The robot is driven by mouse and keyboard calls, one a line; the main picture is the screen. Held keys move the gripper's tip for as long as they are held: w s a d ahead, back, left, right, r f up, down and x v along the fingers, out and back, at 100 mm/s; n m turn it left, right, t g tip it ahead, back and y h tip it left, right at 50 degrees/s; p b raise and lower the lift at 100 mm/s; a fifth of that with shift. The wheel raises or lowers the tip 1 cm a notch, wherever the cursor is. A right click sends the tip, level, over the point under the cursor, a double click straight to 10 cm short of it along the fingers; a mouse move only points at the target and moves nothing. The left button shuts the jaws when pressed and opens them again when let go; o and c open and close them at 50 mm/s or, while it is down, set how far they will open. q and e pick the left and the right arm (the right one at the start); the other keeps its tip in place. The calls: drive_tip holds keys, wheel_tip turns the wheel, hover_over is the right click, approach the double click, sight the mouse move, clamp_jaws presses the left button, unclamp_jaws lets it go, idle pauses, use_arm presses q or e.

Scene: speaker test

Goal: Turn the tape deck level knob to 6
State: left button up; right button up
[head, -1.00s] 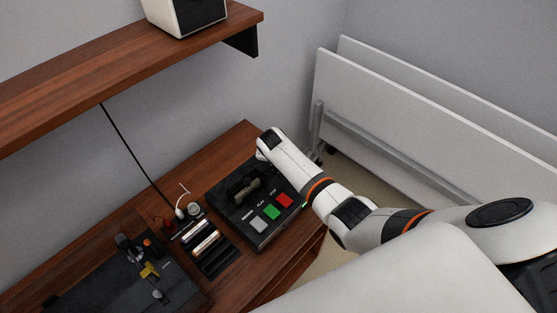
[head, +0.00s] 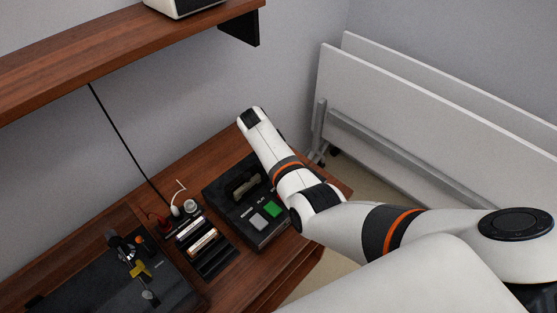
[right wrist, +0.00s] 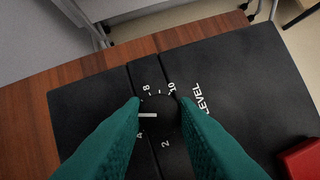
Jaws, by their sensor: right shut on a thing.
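The black tape deck (head: 222,198) sits on the wooden cabinet top in the head view, with a grey button (head: 258,221) and a green button (head: 272,209) showing. In the right wrist view, the deck's face (right wrist: 235,75) carries the round black level knob (right wrist: 162,118). Its white pointer line points left, between the printed 8 and 4. The 6 mark is hidden behind a finger. My right gripper (right wrist: 160,108) has its two teal fingers shut on the knob's sides. In the head view my right arm hides the gripper and knob. My left gripper is not in view.
A black unit (head: 95,285) lies further left. A shelf (head: 110,60) overhangs on the wall. White folded panels (head: 420,125) stand at the right.

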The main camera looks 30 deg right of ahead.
drive_tip(key=shift+w+m+g+b, duration=0.1)
drive_tip(key=shift+m+g+b, duration=0.2)
drive_tip(key=shift+m+b, duration=0.3)
drive_tip(key=shift+r, duration=0.1)
drive_tip(key=o, duration=1)
drive_tip(key=b+v, duration=0.2)
drive_tip(key=v, duration=1)
drive_tip(key=shift+b, duration=0.35)
